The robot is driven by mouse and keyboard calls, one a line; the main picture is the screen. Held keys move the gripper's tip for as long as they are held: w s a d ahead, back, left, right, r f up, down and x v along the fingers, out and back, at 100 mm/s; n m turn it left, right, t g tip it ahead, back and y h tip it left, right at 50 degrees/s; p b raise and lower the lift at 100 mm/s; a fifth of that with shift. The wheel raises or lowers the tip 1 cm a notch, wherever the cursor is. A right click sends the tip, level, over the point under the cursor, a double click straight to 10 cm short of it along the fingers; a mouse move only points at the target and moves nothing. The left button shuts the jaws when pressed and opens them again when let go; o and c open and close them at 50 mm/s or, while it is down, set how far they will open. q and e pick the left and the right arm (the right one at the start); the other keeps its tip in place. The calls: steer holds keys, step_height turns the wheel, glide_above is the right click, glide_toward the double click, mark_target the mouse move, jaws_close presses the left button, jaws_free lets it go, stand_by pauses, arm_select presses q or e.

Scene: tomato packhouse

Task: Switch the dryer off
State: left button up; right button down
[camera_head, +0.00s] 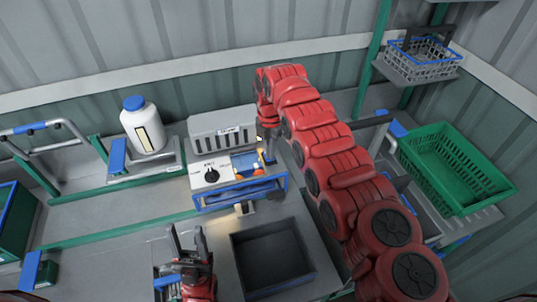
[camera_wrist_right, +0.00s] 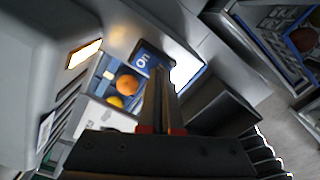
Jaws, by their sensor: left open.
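The dryer (camera_head: 222,128) is a grey vented box with a label, above a white front panel with a black knob (camera_head: 212,175). Orange and yellow fruit shows in its opening, also in the right wrist view (camera_wrist_right: 127,84). My right gripper (camera_head: 269,150) is at the dryer's right side, partly hidden by its arm. In the right wrist view its fingers (camera_wrist_right: 161,78) are together, with nothing seen between them. Their tips are close to a blue piece with a white O mark (camera_wrist_right: 142,60); I cannot tell whether they touch. An amber light (camera_wrist_right: 85,53) glows. My left gripper (camera_head: 187,237) is open and empty.
A dark empty tray (camera_head: 240,262) lies in front of the dryer. A white bottle with a blue cap (camera_head: 142,125) stands to the left. A green crate (camera_head: 458,170) is at the right, with a grey basket (camera_head: 420,62) on a shelf above.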

steer(key=shift+f, duration=0.35)
steer(key=shift+s+r, duration=0.1)
steer(key=shift+w+r, duration=0.2)
steer(key=shift+r, duration=0.7)
step_height(320, 180, up, 2)
steer(key=shift+s+r, duration=0.1)
steer(key=shift+r, duration=0.1)
step_height(320, 180, up, 2)
steer(key=shift+r+p, duration=0.1)
steer(key=shift+p, duration=0.2)
steer(key=shift+r, duration=0.25)
